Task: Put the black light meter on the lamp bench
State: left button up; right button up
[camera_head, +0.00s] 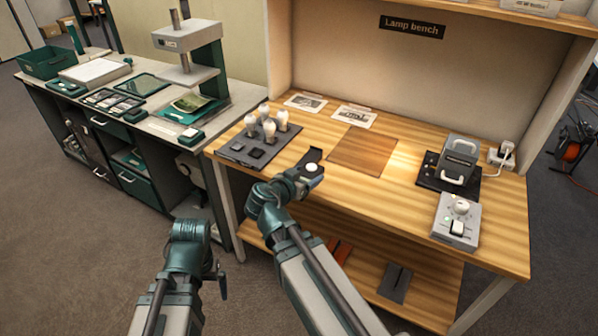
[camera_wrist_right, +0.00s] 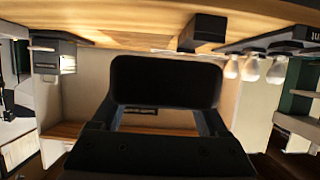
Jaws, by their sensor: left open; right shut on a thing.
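The black light meter (camera_head: 313,155), with a white dome on it, is in my right gripper (camera_head: 303,176) over the front edge of the lamp bench (camera_head: 405,190). In the right wrist view the light meter (camera_wrist_right: 165,80) is a dark rounded block between the fingers. My right gripper is shut on it. I cannot tell whether it touches the bench top. My left gripper (camera_head: 221,283) is open and empty, low in front of the bench, and only partly shows.
A grey tray (camera_head: 226,150) with several bulbs stands left of the meter. A darker wood square (camera_head: 362,150) lies bare behind and right of it. A black-based lamp unit (camera_head: 460,155) and a grey control box (camera_head: 457,222) stand at the right.

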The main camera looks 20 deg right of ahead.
aim_at(306, 176)
jog(key=shift+s+a, duration=0.1)
jog(key=shift+s, duration=0.1)
notch_tip(306, 176, up, 11)
jog(key=p, duration=1.1)
jog(key=shift+r, duration=0.2)
